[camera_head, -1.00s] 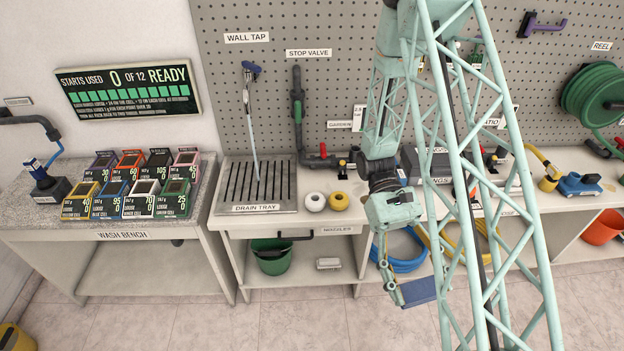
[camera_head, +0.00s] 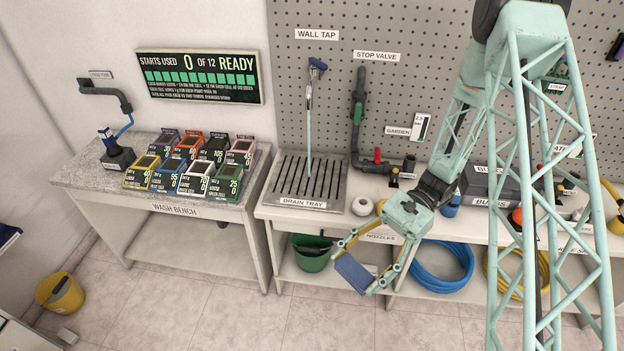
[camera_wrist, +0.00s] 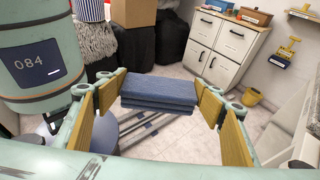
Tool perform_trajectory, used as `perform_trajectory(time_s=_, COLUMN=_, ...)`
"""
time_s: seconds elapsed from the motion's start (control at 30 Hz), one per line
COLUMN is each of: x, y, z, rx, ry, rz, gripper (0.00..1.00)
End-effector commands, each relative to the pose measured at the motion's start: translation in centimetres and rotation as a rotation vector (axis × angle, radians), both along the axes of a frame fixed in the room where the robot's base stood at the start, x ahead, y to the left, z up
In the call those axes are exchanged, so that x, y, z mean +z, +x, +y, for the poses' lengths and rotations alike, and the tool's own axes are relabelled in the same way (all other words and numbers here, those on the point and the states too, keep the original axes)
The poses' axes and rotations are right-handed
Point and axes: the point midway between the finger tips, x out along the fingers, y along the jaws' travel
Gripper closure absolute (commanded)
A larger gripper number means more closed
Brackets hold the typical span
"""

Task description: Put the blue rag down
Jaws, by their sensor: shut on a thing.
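The blue rag (camera_head: 352,273) is a folded dark-blue pad between the fingers of my gripper (camera_head: 358,268). It hangs in the air in front of the bench with the drain tray, above the tiled floor. In the wrist view the rag (camera_wrist: 158,91) lies flat as a layered block between the yellow-padded fingers (camera_wrist: 162,95). The gripper is shut on it, and nothing is seen under it but floor and blurred frame parts.
The wash bench (camera_head: 208,209) holds several coloured cell boxes. The drain tray (camera_head: 309,182) is to its right, with a green bucket (camera_head: 312,254) below. A yellow bucket (camera_head: 61,293) stands on the floor at left. A white cabinet (camera_wrist: 222,48) shows in the wrist view. The floor between is clear.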

Motion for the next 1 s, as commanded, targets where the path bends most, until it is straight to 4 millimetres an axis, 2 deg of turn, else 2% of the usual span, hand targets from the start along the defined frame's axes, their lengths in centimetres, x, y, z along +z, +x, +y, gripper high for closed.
perform_trajectory(time_s=0.2, x=-0.8, y=5.4, z=3.0, rx=-0.199, ry=0.0, rz=0.0, gripper=0.47)
perform_trajectory(time_s=0.5, x=-1.8, y=13.7, z=5.5, rx=-0.472, ry=0.0, rz=0.0, gripper=0.47)
perform_trajectory(time_s=0.77, x=-2.6, y=21.5, z=6.0, rx=-0.707, ry=0.0, rz=0.0, gripper=0.47)
perform_trajectory(time_s=1.0, x=-3.2, y=28.6, z=4.9, rx=-0.923, ry=0.0, rz=0.0, gripper=0.47)
